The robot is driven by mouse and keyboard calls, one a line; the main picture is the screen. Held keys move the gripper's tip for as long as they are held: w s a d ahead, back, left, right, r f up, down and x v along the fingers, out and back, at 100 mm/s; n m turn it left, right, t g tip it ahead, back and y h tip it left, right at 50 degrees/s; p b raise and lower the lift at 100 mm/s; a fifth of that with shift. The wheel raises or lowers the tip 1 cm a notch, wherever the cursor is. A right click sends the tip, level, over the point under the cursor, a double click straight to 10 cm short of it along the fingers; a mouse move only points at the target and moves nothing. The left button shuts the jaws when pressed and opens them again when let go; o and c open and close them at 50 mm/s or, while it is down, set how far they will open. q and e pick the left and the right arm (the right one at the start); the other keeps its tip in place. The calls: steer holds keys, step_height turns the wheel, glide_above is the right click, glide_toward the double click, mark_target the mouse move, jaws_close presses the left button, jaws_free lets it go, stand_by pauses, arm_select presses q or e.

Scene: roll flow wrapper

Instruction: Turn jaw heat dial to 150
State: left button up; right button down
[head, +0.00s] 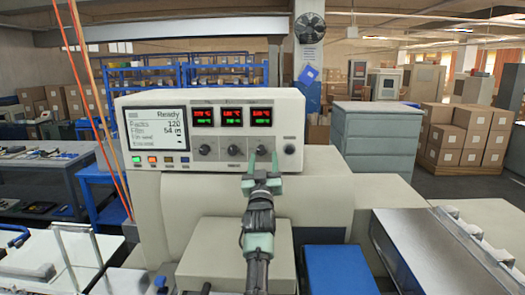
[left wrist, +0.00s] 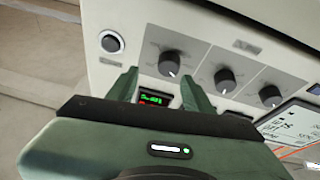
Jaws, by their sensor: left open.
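The white control panel (head: 150,110) holds a row of three dark dials, the left one (head: 204,150), the middle one (head: 234,150) and the right one (head: 261,149), each under a red and green readout. Their labels and digits are too small to read, so I cannot tell by label which is jaw heat. My left gripper (head: 263,158) is open in front of the right dial. In the left wrist view, that dial (left wrist: 169,62) sits just beyond and between the spread fingertips (left wrist: 157,76), apparently not gripped. My right gripper is not in view.
A separate round knob (head: 289,149) sits right of the dials. A screen (head: 155,127) reading "Ready" is at the panel's left, with small buttons below it. A blue box (head: 340,270) and a metal tray (head: 440,250) lie in front to the right.

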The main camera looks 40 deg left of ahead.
mark_target(261, 152)
arm_select(q)
steer(key=w+a, duration=0.1)
steer(key=a, duration=0.1)
steer(key=shift+w+a+p, duration=0.3)
steer(key=shift+w+a, duration=0.05)
steer(key=shift+a, duration=0.4)
steer(key=shift+d, duration=0.2)
steer(key=shift+s+d+r, duration=0.1)
steer(key=shift+d+r, duration=0.05)
steer(key=shift+d, duration=0.1)
steer(key=c, duration=0.4)
jaws_close()
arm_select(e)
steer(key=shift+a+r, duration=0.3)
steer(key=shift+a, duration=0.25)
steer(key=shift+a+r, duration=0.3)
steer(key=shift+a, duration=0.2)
arm_select(q)
steer(key=shift+m, duration=0.4)
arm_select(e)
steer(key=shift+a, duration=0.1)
